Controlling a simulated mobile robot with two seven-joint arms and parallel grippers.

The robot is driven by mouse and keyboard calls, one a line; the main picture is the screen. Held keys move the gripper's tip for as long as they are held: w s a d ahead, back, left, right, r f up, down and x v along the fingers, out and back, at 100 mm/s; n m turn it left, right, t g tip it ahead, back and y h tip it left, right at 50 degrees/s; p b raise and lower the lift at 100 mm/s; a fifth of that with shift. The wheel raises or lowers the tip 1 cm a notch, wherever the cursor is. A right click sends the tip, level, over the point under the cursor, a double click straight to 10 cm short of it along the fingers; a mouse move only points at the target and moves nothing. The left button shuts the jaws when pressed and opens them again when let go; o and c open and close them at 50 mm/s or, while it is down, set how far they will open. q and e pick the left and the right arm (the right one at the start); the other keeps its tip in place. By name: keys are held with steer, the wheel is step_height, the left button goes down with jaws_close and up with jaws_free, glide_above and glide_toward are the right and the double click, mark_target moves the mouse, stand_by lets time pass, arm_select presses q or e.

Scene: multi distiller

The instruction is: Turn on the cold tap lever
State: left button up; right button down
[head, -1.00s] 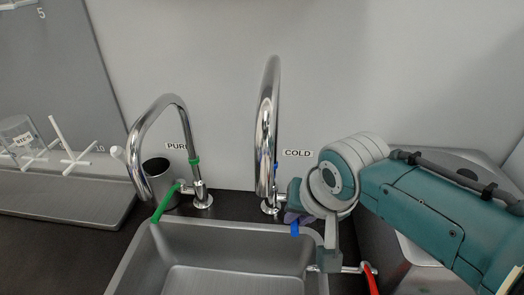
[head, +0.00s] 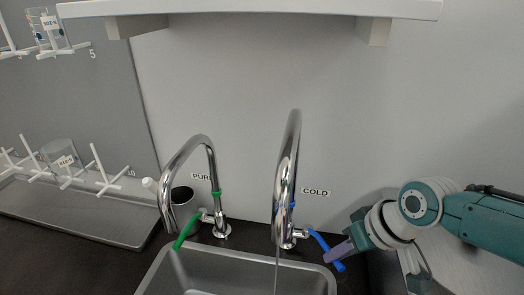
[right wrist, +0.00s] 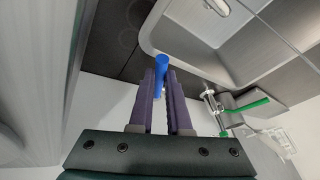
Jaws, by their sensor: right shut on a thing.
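The cold tap (head: 287,180) is a tall chrome gooseneck with a blue band, left of the COLD label (head: 315,191). Its blue lever (head: 319,241) slants down to the right from the tap base. My right gripper (head: 338,254) has its purple fingers at the lower part of this lever. In the right wrist view, the fingers (right wrist: 160,90) are closed around the blue lever (right wrist: 161,68), whose end shows between the tips. A thin line, looking like water, runs down below the cold spout (head: 277,270). My left gripper is not in view.
The pure tap (head: 212,170) with a green lever (head: 186,231) stands to the left. A steel sink (head: 215,270) lies below both taps. A dark cup (head: 183,202) stands behind the pure tap. A drying rack (head: 80,180) is at left, and a white shelf (head: 250,9) hangs above.

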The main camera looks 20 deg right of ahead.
steer(key=shift+d, duration=0.1)
stand_by(0.3)
steer(key=c, duration=0.9)
jaws_free()
steer(key=shift+o, duration=0.2)
steer(key=p+v, duration=0.4)
steer(key=v, duration=0.6)
